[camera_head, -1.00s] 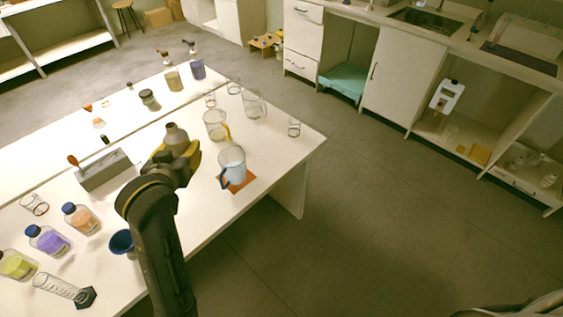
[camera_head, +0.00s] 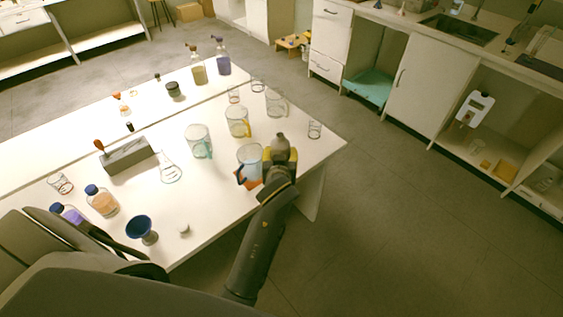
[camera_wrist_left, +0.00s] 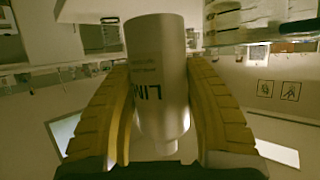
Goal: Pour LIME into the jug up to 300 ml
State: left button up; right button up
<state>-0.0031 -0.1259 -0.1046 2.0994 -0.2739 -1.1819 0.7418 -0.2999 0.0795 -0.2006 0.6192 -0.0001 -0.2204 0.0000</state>
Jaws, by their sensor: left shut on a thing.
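My left gripper (camera_head: 278,160) is shut on the LIME bottle (camera_head: 280,145) and holds it just right of the jug. In the head view the bottle's neck points up. In the left wrist view the pale bottle (camera_wrist_left: 158,70) sits between the yellow fingers (camera_wrist_left: 165,110), with part of its "LIME" lettering upside down in the picture. My right gripper is not in view.
A yellow-handled jug (camera_head: 237,120) and a teal-handled beaker (camera_head: 198,142) stand behind and left of the jug. A conical flask (camera_head: 170,172), a blue funnel (camera_head: 140,228), a small white cap (camera_head: 184,228) and a grey block (camera_head: 128,154) are farther left on the table (camera_head: 215,205).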

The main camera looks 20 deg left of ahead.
pick_arm(q)
notch_tip(320, 180, down, 3)
jog(key=shift+a+f+n+y, duration=0.1)
jog(key=shift+f+n+y, duration=0.1)
jog(key=shift+n+y, duration=0.15)
jog(key=shift+a+r+n+h, duration=0.15)
jog(key=shift+r+n+h, duration=0.5)
jog(key=shift+r, duration=0.25)
jog(key=shift+a+r+n+h, duration=0.15)
jog(key=shift+r+n+h, duration=0.4)
jog(key=shift+r, duration=0.35)
dwell(1.0)
jog(key=shift+a+n+g+h, duration=0.2)
jog(key=shift+n+g+h, duration=0.1)
jog(key=shift+n+h, duration=0.25)
jog(key=shift+s+a+r+n+h, duration=0.1)
jog(key=shift+a+r+n+h, duration=0.2)
jog(key=shift+r+h, duration=0.3)
dwell(0.4)
jog(key=shift+d+f+n+h, duration=0.1)
jog(key=shift+d+n+h, duration=0.1)
jog(key=shift+n+h, duration=0.3)
jog(key=shift+d, duration=0.1)
